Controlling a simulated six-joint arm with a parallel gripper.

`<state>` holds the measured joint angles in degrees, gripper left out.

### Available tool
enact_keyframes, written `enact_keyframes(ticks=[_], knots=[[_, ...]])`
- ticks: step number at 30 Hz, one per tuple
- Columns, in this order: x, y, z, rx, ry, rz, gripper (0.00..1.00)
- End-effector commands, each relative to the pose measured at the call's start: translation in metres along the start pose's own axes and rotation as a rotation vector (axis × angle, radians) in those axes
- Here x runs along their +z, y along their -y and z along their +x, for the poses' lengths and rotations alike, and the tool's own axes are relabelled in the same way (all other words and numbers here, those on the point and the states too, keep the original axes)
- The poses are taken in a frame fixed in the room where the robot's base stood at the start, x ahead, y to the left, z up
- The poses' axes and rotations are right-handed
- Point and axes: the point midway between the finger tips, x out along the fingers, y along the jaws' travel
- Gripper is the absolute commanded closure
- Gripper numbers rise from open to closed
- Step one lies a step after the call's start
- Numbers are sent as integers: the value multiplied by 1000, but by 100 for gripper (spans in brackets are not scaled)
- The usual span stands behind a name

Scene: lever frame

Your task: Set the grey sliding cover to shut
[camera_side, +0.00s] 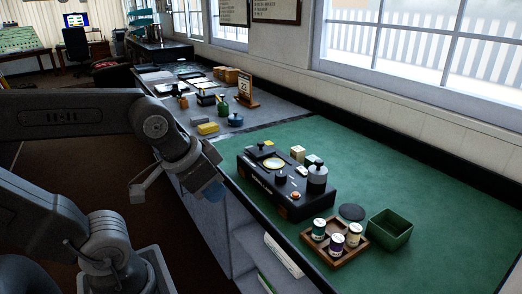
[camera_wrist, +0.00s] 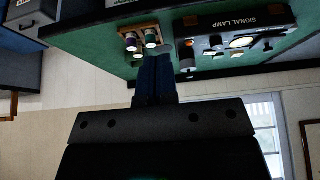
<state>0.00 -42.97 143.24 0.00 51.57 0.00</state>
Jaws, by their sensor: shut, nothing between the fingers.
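The black signal lamp box (camera_side: 265,185) stands on the green bench top; it also shows upside down in the wrist view (camera_wrist: 222,56). A round pale yellow lens (camera_side: 273,163) is uncovered on its top. A dark grey plate with a knob (camera_side: 261,149) lies beside the lens, toward the box's far left end; it looks like the sliding cover, and in the wrist view its knob (camera_wrist: 267,47) shows beside the lens.
The box also carries a grey cylinder with a knob (camera_side: 317,178) and an orange button (camera_side: 296,195). A wooden tray (camera_side: 335,257) of small jars, a green bin (camera_side: 390,230) and a dark disc (camera_side: 351,212) are at right. Small blocks (camera_side: 298,153) stand behind the box.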

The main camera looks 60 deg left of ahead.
Motion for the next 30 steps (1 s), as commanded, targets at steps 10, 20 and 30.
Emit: enact_keyframes(ticks=[10,20,30], knots=[[-4,2,0,-4,1,-8,89],[-111,60,9,-118,43,-245,58],[-214,193,66,-270,83,-570,47]])
